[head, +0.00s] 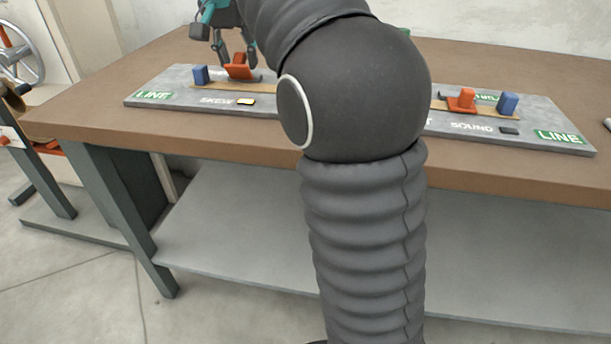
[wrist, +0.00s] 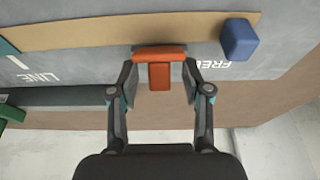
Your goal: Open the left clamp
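The left clamp is an orange T-shaped lever (head: 239,71) on the left part of a grey board (head: 178,92) on the table. In the wrist view the orange clamp (wrist: 160,74) is in the centre, between my fingers. My gripper (head: 234,58) is above and around the clamp in the head view. In the wrist view my gripper (wrist: 160,86) is open, one finger on each side of the clamp's stem, with a gap showing on both sides. A blue block (head: 200,75) is beside the clamp, and it also shows in the wrist view (wrist: 239,40).
A second orange clamp (head: 463,100) and blue block (head: 507,103) are on the board's right part. My arm hides the board's middle. A spoked handwheel (head: 18,52) is at far left.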

